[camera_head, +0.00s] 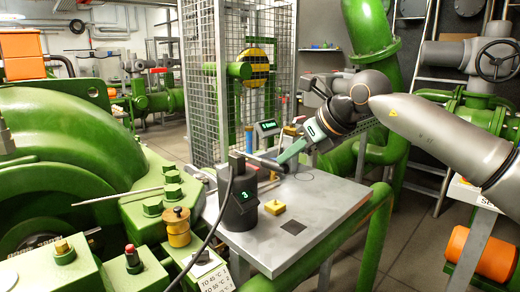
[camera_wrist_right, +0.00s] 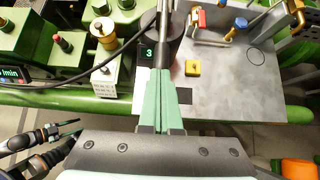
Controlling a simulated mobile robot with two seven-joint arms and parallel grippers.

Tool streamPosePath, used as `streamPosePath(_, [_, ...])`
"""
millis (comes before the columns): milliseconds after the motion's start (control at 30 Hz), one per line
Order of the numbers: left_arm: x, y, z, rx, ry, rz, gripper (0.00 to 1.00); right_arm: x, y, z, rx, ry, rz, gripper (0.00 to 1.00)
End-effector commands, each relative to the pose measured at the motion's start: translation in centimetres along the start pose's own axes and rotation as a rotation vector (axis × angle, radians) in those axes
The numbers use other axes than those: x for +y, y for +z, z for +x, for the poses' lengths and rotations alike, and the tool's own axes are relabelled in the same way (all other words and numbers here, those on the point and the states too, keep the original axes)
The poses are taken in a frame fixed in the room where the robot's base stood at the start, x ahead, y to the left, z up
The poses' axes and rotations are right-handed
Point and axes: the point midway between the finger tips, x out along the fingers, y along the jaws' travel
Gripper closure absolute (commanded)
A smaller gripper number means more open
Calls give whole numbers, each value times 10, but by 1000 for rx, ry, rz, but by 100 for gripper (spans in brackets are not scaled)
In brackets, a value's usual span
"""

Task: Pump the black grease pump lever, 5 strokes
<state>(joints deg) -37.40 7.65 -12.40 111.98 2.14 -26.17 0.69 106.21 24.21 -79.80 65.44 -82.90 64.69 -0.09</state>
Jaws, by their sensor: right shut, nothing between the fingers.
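The black grease pump (camera_head: 240,205) stands upright on the left part of the grey metal table, with a green "3" lit on its display. Its lever (camera_head: 264,163) reaches from the pump top toward the right and back. My right gripper (camera_head: 281,159) has its green fingers closed together, with the tips at or very near the lever's outer end; I cannot tell whether they touch it. In the right wrist view, the fingers (camera_wrist_right: 165,75) meet in line with the dark lever (camera_wrist_right: 167,45), and the pump's display (camera_wrist_right: 148,53) shows beside it.
The table (camera_head: 325,200) also holds a yellow block (camera_head: 274,207) and a dark square (camera_head: 293,227). A black cable (camera_head: 213,230) runs down past the pump's left side. Green machinery (camera_head: 70,140) stands at left, a wire cage (camera_head: 235,90) behind. The table's right part is clear.

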Motion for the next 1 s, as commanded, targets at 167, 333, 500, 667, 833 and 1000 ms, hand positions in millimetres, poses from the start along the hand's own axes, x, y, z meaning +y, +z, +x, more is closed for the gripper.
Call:
streamPosePath(167, [1, 2, 6, 1, 6, 4, 50, 0, -9, 8, 3, 1, 0, 100])
streamPosePath(333, [6, 2, 9, 3, 17, 5, 50, 0, -16, 13, 3, 1, 1, 100])
streamPosePath(500, [11, 7, 13, -4, 29, 7, 50, 0, -22, 17, 4, 1, 2, 100])
streamPosePath(667, [12, 8, 14, -10, 33, 9, 50, 0, -24, 18, 5, 0, 2, 100])
streamPosePath(833, [12, 4, 14, -2, 32, 10, 50, 0, -23, 18, 5, 0, 1, 100])
streamPosePath(1000, [10, -7, 6, 9, 26, 11, 50, 0, -13, 9, 5, 0, 1, 100])
